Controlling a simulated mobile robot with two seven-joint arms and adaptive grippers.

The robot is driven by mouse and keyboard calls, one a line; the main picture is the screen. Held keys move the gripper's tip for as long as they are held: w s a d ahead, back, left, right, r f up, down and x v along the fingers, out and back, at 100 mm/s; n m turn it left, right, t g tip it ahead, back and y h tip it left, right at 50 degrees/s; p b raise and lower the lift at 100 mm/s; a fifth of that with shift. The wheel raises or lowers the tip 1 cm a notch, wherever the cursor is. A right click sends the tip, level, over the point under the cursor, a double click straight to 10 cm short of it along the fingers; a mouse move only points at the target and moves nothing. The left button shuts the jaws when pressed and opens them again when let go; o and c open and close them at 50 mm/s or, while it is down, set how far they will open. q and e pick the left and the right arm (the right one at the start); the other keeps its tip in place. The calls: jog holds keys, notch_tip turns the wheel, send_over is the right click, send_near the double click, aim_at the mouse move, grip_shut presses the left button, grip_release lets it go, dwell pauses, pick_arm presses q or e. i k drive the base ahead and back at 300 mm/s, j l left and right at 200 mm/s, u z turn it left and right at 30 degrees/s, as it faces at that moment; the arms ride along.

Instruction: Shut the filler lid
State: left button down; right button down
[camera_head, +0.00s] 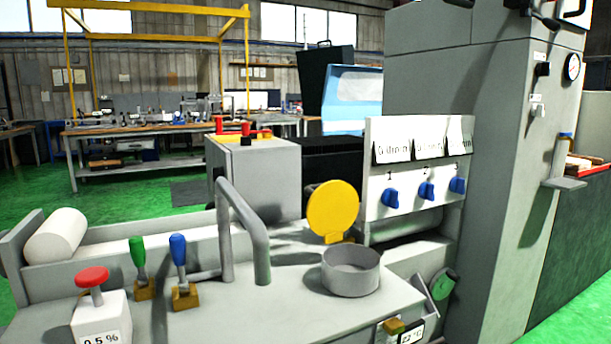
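The filler lid (333,207) is a round yellow disc. It stands open, nearly upright, on a small yellow hinge behind the filler neck. The filler neck (351,276) is a short grey open cylinder on top of the grey machine housing, and its mouth is uncovered. Neither of my grippers shows in the head view.
A bent grey pipe (243,226) rises left of the lid. Levers with green (137,251) and blue (178,249) grips and a red knob (92,278) stand further left. A panel with blue knobs (426,191) stands behind right. Space above the neck is clear.

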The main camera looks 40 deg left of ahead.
aim_at(332, 207)
jog(key=i+l+u, duration=0.25)
jog(key=i+u, duration=0.15)
jog(key=i+l+u, duration=0.6)
jog(key=l+u, duration=0.25)
jog(key=i+l+u, duration=0.2)
jog(key=l+u, duration=0.25)
jog(key=l, duration=0.15)
